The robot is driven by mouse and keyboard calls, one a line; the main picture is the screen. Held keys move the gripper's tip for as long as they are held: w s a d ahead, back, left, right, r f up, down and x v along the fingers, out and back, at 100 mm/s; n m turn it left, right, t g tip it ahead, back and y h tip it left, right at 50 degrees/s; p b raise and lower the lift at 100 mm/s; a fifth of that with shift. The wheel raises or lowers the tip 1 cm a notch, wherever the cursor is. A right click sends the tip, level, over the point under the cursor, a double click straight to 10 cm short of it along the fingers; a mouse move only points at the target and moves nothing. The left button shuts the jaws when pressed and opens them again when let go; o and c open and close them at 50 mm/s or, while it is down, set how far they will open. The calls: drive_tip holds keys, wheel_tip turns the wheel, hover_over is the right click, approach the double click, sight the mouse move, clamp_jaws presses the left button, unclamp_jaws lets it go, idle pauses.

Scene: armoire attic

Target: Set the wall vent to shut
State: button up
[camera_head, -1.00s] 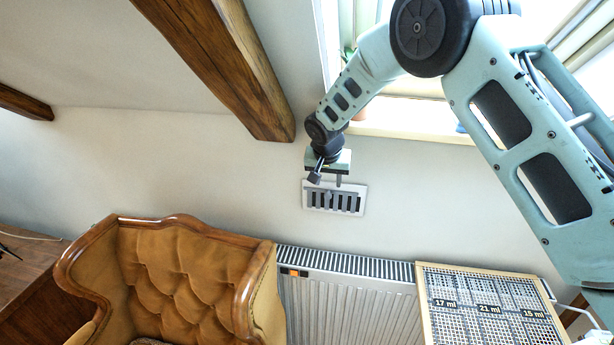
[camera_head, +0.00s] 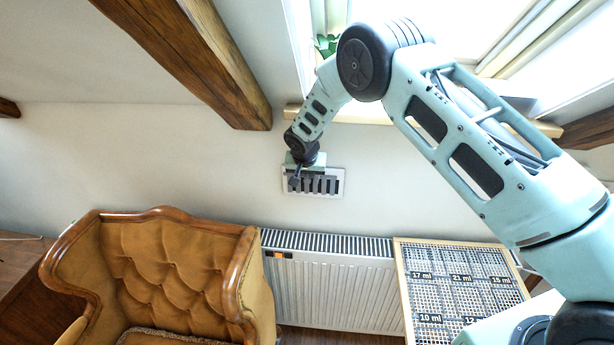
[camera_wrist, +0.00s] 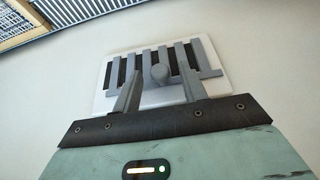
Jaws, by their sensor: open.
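The wall vent (camera_head: 328,186) is a white-framed plate with grey slats, set in the wall above the radiator. It also shows in the wrist view (camera_wrist: 207,62), where dark gaps show between the slats and a rounded grey knob (camera_wrist: 160,73) sticks out at the middle. My gripper (camera_wrist: 161,88) is open, with one finger on each side of the knob's lower part. I cannot tell whether the fingers touch the knob. In the head view my gripper (camera_head: 298,181) is in front of the vent's left part and hides some of it.
A ribbed radiator (camera_head: 330,290) stands below the vent. A tufted armchair (camera_head: 165,265) is at its left and a grid-topped panel with number labels (camera_head: 455,285) at its right. A wooden beam (camera_head: 205,65) slants down at upper left, and a window sill (camera_head: 345,113) is above.

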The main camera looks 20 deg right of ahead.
clamp_jaws()
drive_tip(key=shift+s+d+b, duration=0.35)
drive_tip(key=shift+d+b, duration=0.5)
drive_tip(key=shift+b, duration=0.2)
unclamp_jaws()
drive_tip(key=b+v, duration=0.4)
drive_tip(key=v, duration=0.8)
drive_tip(key=shift+b, duration=0.3)
